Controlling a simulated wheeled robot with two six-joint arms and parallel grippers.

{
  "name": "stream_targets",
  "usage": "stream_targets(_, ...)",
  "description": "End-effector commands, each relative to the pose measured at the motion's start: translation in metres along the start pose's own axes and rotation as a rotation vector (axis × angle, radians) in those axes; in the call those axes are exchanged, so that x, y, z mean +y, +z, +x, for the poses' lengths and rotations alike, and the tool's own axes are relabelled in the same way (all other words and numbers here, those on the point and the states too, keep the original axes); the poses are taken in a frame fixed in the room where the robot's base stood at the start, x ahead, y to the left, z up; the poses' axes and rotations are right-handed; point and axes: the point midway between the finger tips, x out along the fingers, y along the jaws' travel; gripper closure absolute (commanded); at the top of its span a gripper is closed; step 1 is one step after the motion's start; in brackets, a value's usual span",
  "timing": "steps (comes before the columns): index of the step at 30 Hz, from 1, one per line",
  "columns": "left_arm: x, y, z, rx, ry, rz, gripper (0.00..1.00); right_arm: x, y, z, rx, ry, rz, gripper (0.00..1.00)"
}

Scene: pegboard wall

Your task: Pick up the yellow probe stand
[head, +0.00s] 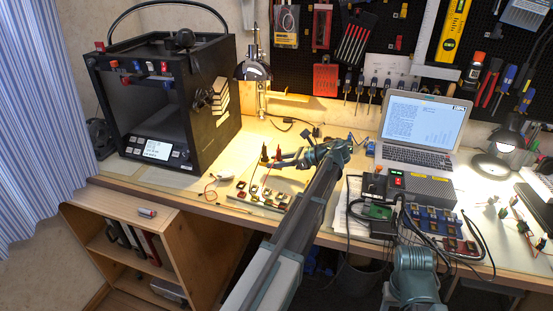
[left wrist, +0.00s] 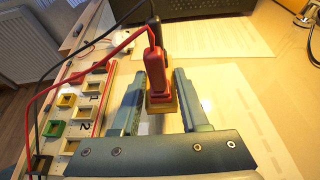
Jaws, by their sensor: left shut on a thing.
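The yellow probe stand (left wrist: 162,106) shows in the left wrist view as a small yellowish block between the two fingers of my left gripper (left wrist: 159,76). A red probe (left wrist: 154,68) stands upright in it, with a black probe (left wrist: 154,30) behind. My left gripper is shut on the stand. In the head view my left gripper (head: 280,161) reaches in over the bench, with the red probe (head: 278,151) and black probe (head: 265,152) above its tips. The stand itself is mostly hidden there. I cannot tell whether it touches the bench. My right gripper is not in view.
A rack with coloured, numbered slots (left wrist: 98,88) lies left of the gripper in the left wrist view. Red and black leads trail from the probes across it. A 3D printer (head: 165,100) stands left, a lamp (head: 253,72) behind, a laptop (head: 422,125) and wired boxes right.

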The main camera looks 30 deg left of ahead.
Motion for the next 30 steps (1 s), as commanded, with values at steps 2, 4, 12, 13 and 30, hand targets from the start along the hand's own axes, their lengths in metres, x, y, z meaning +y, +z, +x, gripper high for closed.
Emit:
stream_targets(2,0.014,0.0,-0.005,-0.001,-0.001,0.0,1.0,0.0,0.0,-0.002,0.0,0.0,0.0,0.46)
stream_targets(4,0.026,-0.001,-0.009,-0.001,-0.002,0.001,1.0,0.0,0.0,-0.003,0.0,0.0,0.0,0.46)
stream_targets(12,0.084,-0.003,-0.03,-0.001,-0.003,0.001,1.0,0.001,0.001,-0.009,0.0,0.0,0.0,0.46)
stream_targets(13,0.09,-0.003,-0.032,-0.001,-0.002,0.001,1.0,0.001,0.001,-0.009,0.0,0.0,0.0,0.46)
stream_targets(30,0.133,-0.007,-0.051,-0.001,0.0,0.0,1.0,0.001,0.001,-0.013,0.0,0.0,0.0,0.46)
